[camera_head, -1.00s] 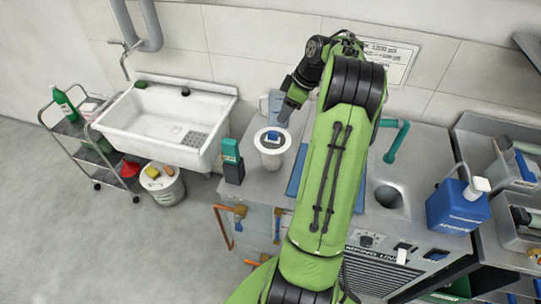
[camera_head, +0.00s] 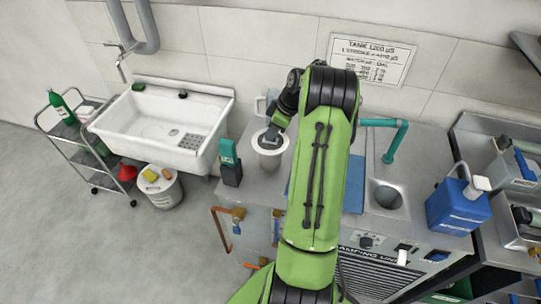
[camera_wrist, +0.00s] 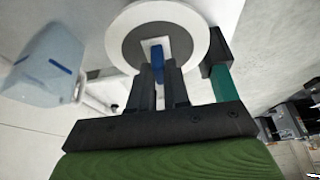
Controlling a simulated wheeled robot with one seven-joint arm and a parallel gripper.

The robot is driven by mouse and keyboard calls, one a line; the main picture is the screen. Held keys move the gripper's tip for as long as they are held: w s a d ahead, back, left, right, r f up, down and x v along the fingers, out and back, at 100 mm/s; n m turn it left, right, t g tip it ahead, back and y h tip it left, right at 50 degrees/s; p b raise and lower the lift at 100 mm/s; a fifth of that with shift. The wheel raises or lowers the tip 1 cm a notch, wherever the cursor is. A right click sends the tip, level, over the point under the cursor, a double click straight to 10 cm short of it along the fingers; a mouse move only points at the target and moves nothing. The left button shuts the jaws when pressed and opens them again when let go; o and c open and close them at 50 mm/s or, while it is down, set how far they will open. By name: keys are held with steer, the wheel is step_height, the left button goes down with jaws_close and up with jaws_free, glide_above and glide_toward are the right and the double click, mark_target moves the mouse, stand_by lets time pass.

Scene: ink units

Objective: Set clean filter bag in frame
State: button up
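A white round-rimmed cup shape (camera_head: 270,155), which looks like the filter bag, stands on the left of the steel counter. In the wrist view its white rim (camera_wrist: 119,38) surrounds a grey disc with an upright blue tab (camera_wrist: 157,54), white at the top. My gripper (camera_head: 273,137) points down over it. In the wrist view the two dark fingertips (camera_wrist: 160,68) are at the blue tab, one on each side; whether they press on it is unclear. A round opening (camera_head: 387,196) in the counter lies to the right, under a teal pipe; I cannot tell if this is the frame.
A green and black box (camera_head: 230,162) stands close left of the cup. A clear jug (camera_wrist: 42,65) is near it. A blue mat (camera_head: 354,190) lies partly behind my arm. A blue canister (camera_head: 457,207) and grey bins stand right. A white sink (camera_head: 150,125) is left.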

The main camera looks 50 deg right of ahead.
jaws_close()
